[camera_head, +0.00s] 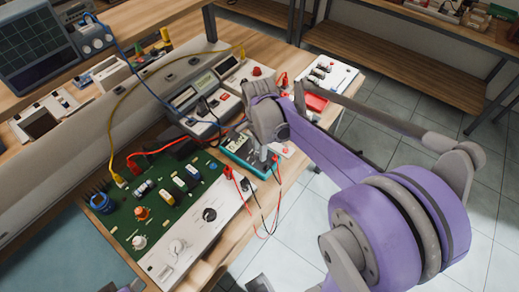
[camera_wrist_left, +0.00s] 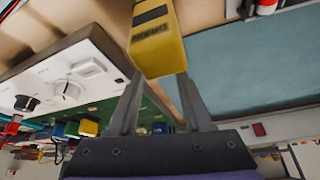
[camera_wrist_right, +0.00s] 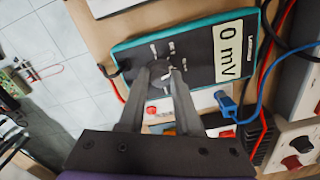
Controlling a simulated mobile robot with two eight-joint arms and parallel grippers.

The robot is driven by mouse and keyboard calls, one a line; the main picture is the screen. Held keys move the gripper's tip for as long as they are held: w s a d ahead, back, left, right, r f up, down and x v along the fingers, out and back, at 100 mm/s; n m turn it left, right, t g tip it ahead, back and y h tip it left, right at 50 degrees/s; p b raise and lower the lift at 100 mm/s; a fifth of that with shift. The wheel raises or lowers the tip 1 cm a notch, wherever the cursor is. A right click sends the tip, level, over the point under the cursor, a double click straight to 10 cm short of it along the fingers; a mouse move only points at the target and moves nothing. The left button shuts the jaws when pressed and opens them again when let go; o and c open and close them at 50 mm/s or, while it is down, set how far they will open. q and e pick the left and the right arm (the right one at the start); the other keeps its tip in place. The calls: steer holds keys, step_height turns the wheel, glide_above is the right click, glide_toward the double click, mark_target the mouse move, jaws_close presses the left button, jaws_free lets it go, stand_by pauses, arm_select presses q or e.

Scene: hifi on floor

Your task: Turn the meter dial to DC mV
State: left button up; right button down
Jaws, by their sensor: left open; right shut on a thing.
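The meter is a teal-edged multimeter (camera_head: 238,157) with a dark face, lying on the bench near its front edge. In the right wrist view the meter (camera_wrist_right: 200,58) fills the upper middle, and its pale display (camera_wrist_right: 228,52) reads "0 mV". My right gripper (camera_head: 266,158) comes down over the meter. In the right wrist view the right gripper (camera_wrist_right: 163,76) has its fingers closed on the round dial (camera_wrist_right: 160,69). The fingers hide part of the dial, and I cannot read its position marks. My left gripper (camera_wrist_left: 160,77) is open and away from the meter.
A green circuit board (camera_head: 165,205) with a white control panel (camera_head: 200,232) stands left of the meter. Red and black leads (camera_head: 268,220) hang over the bench edge. A yellow block (camera_wrist_left: 157,45) is close beyond my left fingertips. Other instruments crowd the bench behind.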

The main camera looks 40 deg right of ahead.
steer(key=shift+m, duration=1.1)
steer(key=c, duration=0.6)
jaws_free()
arm_select(q)
steer(key=shift+w+r+p, duration=0.1)
steer(key=shift+r+p, duration=0.35)
steer(key=shift+r, duration=0.05)
arm_select(e)
step_height(320, 180, up, 11)
steer(key=shift+f, duration=0.1)
